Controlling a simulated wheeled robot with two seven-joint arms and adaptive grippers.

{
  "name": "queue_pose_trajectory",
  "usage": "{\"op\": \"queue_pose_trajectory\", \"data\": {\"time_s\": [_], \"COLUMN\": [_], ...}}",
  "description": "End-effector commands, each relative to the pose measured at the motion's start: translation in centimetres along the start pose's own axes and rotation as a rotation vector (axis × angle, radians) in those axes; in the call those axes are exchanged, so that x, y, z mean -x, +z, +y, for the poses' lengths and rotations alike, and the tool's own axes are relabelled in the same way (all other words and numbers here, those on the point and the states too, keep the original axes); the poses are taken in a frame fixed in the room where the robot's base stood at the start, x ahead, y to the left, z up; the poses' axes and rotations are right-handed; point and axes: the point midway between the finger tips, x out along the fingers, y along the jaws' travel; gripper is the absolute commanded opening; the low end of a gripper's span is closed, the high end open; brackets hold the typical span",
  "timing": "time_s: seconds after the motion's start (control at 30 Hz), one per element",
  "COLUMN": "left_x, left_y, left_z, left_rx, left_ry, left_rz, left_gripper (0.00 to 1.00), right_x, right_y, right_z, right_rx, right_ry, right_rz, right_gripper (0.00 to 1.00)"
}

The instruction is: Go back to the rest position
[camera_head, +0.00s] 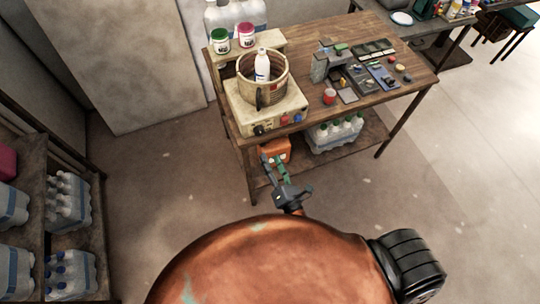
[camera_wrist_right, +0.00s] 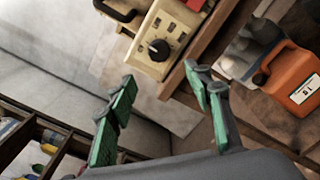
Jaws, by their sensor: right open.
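My right gripper (camera_head: 275,168) is in front of the wooden table, near its front left leg and below the tabletop level in the head view. In the right wrist view its two green-padded fingers (camera_wrist_right: 162,118) stand wide apart with nothing between them. My left gripper shows in neither view. The stirrer base (camera_head: 266,112), a cream box with knobs, stands on the table's left end and also shows in the right wrist view (camera_wrist_right: 160,30). A brown vat (camera_head: 262,88) sits on it with a white bottle (camera_head: 262,65) inside.
An orange jug (camera_head: 276,150) and packs of bottles (camera_head: 335,134) are on the table's lower shelf, close behind the right gripper. A shelf rack (camera_head: 45,225) with bottle packs stands at the left. Small parts and tools cover the tabletop's right side. The floor (camera_head: 440,190) at the right is clear.

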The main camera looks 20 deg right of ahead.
Motion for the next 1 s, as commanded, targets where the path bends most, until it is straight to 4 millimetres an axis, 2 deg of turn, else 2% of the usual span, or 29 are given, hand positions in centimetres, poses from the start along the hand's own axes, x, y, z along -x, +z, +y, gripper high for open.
{"op": "queue_pose_trajectory", "data": {"time_s": [0.47,0.57,0.67,0.77,0.8,0.87,1.0], "left_x": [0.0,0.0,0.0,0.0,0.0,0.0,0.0], "left_y": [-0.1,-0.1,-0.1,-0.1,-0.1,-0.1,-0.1], "left_z": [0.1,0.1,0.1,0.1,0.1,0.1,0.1], "left_rx": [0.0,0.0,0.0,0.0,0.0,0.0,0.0], "left_ry": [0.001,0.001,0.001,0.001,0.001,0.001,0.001], "left_rz": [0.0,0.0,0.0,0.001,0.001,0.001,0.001], "left_gripper": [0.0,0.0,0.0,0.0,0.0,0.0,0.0], "right_x": [0.0,-0.2,-0.6,-0.7,-0.6,0.0,2.7], "right_y": [0.0,-0.4,-1.8,-4.2,-5.3,-7.1,-11.1], "right_z": [0.0,-0.8,-3.9,-9.4,-12.1,-16.2,-25.3], "right_rx": [-0.001,-0.015,-0.066,-0.166,-0.216,-0.3,-0.5], "right_ry": [0.0,-0.018,-0.082,-0.201,-0.259,-0.351,-0.567], "right_rz": [0.001,0.01,0.04,0.086,0.105,0.128,0.154], "right_gripper": [0.47,0.47,0.47,0.47,0.47,0.47,0.47]}}
